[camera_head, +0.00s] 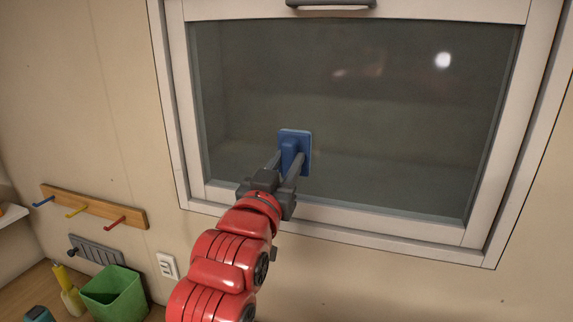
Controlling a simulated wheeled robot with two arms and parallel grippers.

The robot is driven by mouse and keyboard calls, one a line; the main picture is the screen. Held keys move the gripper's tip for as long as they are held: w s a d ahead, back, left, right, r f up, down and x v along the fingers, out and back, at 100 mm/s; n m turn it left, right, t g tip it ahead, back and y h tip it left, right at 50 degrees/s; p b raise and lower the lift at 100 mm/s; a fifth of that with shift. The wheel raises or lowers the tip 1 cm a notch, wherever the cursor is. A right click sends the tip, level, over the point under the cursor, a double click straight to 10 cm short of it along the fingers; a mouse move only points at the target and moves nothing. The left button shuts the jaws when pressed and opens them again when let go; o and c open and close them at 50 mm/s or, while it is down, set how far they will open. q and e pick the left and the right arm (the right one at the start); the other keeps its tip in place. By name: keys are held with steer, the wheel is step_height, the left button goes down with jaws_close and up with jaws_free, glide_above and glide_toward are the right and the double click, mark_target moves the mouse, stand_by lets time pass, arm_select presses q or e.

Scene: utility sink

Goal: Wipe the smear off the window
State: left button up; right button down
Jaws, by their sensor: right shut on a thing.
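The window (400,130) fills the upper middle, a dark glass pane in a pale frame. My right gripper (288,163) reaches up from below and is shut on the handle of a blue wiper (295,135) with a flat pad. The wiper is in front of the lower left part of the glass; I cannot tell if its pad touches. A faint reddish-brown patch (358,72) shows on the upper glass; I cannot tell whether it is the smear or a reflection. The glass right behind the wiper is hidden. My left gripper is not in view.
A dark handle (330,3) is at the window's top. At lower left are a wooden peg rail (90,205), a grey rack (97,250), a green bin (113,292), a yellow bottle (68,290) and a wall outlet (167,266). The wall below the window at right is clear.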

steer(key=shift+w+d, duration=0.25)
steer(key=shift+w, duration=0.35)
steer(key=shift+s+d+r, duration=0.1)
steer(key=shift+s+d, duration=0.15)
steer(key=shift+d, duration=0.35)
steer(key=shift+s+d+f, duration=0.1)
steer(key=shift+s+d, duration=0.15)
steer(key=shift+d, duration=0.4)
steer(key=shift+s+d+r, duration=0.1)
steer(key=shift+s+d, duration=0.15)
steer(key=shift+d, duration=0.35)
steer(key=shift+w+f+b, duration=0.1)
steer(key=shift+f+b, duration=0.1)
steer(key=shift+b, duration=0.2)
steer(key=a+b, duration=0.1)
steer(key=b, duration=0.1)
steer(key=w+a+b, duration=0.1)
steer(key=shift+a+b, duration=0.35)
steer(key=shift+a, duration=0.05)
steer(key=shift+w+a+r, duration=0.15)
steer(key=shift+a, duration=0.25)
